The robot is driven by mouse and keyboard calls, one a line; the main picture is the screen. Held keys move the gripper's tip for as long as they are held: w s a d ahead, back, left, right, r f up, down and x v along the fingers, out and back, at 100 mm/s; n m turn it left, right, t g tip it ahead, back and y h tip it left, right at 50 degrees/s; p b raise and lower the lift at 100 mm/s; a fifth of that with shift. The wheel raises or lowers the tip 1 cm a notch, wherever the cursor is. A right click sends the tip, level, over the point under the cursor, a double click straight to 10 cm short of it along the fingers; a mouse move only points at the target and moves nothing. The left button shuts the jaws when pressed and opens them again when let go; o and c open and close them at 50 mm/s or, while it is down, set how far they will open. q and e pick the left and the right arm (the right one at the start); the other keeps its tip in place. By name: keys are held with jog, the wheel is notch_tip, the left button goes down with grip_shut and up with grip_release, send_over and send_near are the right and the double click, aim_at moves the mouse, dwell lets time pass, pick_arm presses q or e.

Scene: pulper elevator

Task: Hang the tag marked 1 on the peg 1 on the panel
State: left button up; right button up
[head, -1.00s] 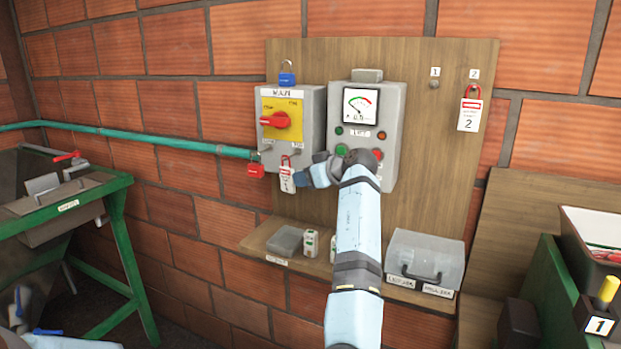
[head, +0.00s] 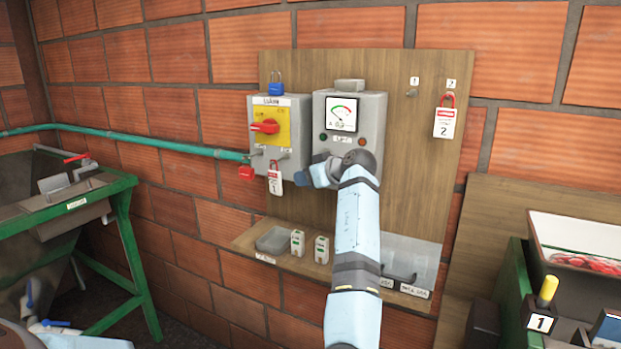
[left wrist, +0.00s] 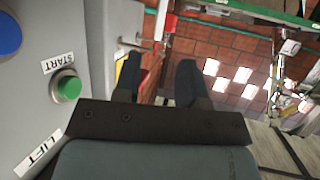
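The tag marked 1 (head: 275,181), white with a red shackle, hangs under the yellow-faced switch box (head: 283,125) on the panel (head: 400,160). Peg 1 (head: 411,93) is an empty grey peg below the label "1" at the panel's upper right. My left gripper (head: 306,178) is just right of the tag, below the grey meter box, apparently apart from the tag. In the left wrist view its two fingers (left wrist: 158,80) are spread with nothing clearly held between them. A red and white item beyond the fingers is too unclear to name. My right gripper is out of view.
Tag 2 (head: 445,121) hangs on peg 2, right of peg 1. The grey meter box (head: 350,130) with buttons stands close to my left gripper; its green START button (left wrist: 67,87) shows beside the fingers. A shelf (head: 285,257) with small items is below.

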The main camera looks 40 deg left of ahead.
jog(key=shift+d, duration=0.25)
